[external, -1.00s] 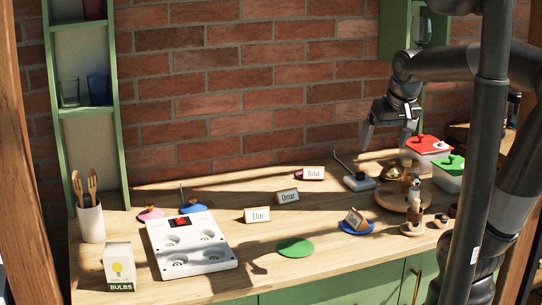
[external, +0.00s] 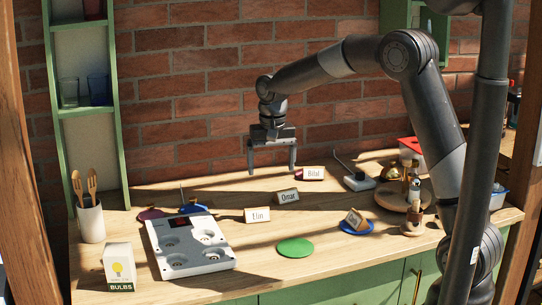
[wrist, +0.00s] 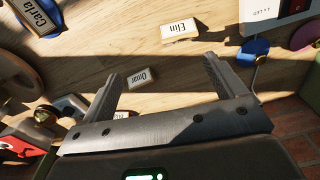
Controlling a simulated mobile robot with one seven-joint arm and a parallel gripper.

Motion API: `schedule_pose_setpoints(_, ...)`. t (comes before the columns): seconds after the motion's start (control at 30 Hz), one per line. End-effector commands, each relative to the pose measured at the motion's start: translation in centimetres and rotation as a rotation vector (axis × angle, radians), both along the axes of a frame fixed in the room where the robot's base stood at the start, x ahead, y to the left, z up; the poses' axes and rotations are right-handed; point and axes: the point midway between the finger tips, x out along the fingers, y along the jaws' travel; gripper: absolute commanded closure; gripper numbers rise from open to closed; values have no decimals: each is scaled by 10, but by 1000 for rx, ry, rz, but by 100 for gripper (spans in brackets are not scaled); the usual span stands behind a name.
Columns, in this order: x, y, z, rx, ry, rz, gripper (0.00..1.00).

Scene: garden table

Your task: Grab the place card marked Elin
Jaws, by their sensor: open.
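The place card marked Elin (external: 257,215) is a small white tent card with wooden ends, standing on the wooden table left of the middle. In the wrist view the Elin card (wrist: 184,29) lies beyond my fingers, near the top centre. My gripper (external: 272,172) is open and empty, pointing down above the back of the table, behind and above the Elin card. In the wrist view both fingers of my gripper (wrist: 163,75) are spread apart. The Omar card (external: 287,196) stands behind and to the right of the Elin card.
The Bilal card (external: 313,173) stands further back. Another card on a blue disc (external: 357,228) reads Carla (wrist: 27,16) in the wrist view. A grey-white burner unit (external: 190,245) is left of Elin; a green disc (external: 295,248) lies in front. The brick wall (external: 200,120) rises behind.

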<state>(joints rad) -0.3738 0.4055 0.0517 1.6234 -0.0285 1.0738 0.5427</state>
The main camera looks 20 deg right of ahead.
Motion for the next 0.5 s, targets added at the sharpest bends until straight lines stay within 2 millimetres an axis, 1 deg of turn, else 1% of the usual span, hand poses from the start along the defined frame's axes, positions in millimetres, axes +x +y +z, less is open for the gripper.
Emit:
schedule_pose_setpoints(0.03, 5, 10, -11, -4, 13, 0, 11)
schedule_pose_setpoints(0.07, 7, 14, -16, -6, 20, -2, 11)
schedule_pose_setpoints(0.2, 13, 27, -29, -11, 35, -9, 11)
schedule_pose_setpoints(0.27, 14, 29, -34, -12, 39, -11, 11)
schedule_pose_setpoints(0.37, 14, 30, -46, -13, 41, -12, 11)
schedule_pose_setpoints(0.5, 14, 30, -69, -13, 41, -12, 11)
